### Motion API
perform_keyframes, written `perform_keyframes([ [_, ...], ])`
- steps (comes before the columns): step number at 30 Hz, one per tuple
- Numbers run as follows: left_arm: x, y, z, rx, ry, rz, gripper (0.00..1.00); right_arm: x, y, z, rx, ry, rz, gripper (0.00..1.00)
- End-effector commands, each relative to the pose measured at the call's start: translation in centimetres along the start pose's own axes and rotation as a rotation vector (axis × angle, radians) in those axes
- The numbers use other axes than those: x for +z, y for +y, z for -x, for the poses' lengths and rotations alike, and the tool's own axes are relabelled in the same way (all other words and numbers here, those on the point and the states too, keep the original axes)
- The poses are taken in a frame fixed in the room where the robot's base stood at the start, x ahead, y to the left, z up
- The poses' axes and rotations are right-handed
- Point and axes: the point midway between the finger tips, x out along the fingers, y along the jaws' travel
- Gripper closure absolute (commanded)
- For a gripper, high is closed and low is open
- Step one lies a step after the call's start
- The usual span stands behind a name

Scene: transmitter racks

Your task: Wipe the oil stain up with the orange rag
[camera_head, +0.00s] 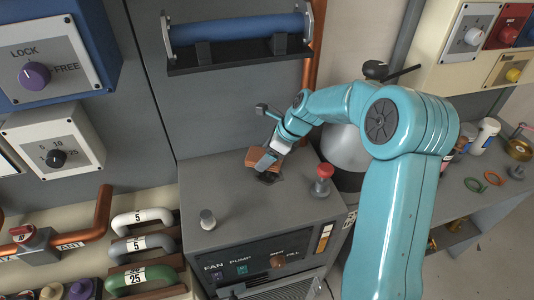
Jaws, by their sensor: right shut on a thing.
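The orange rag (262,157) shows as a brownish-orange block on top of the grey cabinet (220,180). My right gripper (268,160) reaches down to it from the right and is shut on it. A dark patch, which looks like the oil stain (269,179), shows on the cabinet top just in front of the rag. The rag and gripper hide part of that area. I cannot tell whether the rag is pressed onto the surface. My left gripper is not in view.
A white-topped knob (207,219) and a red-topped post (321,180) stand on the cabinet top. A blue bar (238,29) is mounted on the wall behind. A shelf on the right holds white jars (485,135) and rings (474,185).

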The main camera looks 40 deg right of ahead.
Motion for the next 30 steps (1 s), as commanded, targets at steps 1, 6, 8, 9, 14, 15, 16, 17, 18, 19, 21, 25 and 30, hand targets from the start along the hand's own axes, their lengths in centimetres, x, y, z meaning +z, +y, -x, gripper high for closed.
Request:
perform_keyframes([
  [1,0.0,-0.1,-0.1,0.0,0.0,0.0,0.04,-0.1,0.0,-0.2,0.0,0.0,0.0,0.62],
  [6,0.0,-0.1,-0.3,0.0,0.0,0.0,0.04,-0.3,0.0,-0.5,0.0,0.0,0.0,0.62],
  [8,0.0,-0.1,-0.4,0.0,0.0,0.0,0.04,-0.3,0.0,-0.6,0.0,0.0,0.0,0.62],
  [9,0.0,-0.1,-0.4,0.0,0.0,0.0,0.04,-0.4,0.0,-0.6,0.0,0.0,-0.001,0.62],
  [14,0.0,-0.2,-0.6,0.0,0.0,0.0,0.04,-0.5,0.0,-0.9,0.0,0.0,-0.001,0.62],
  [15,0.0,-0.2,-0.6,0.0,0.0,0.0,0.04,-0.6,0.0,-1.0,0.0,0.0,-0.001,0.62],
  [16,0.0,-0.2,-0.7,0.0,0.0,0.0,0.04,-0.6,0.0,-1.0,0.0,0.0,-0.001,0.62],
  [17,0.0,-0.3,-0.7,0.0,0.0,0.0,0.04,-0.7,0.0,-1.1,0.0,0.0,-0.001,0.62],
  [18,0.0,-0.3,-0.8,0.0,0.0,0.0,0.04,-0.7,0.0,-1.1,0.0,0.0,-0.001,0.62],
  [19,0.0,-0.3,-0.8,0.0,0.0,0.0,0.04,-0.7,0.0,-1.2,0.0,0.0,-0.001,0.62],
  [21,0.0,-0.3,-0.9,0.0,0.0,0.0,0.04,-0.8,0.0,-1.3,0.0,0.0,-0.001,0.62],
  [25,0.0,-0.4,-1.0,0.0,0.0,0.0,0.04,-0.9,0.0,-1.6,0.0,0.0,-0.001,0.62],
  [30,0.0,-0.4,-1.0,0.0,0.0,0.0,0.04,-1.0,0.1,-1.6,0.0,0.0,-0.001,0.62],
])
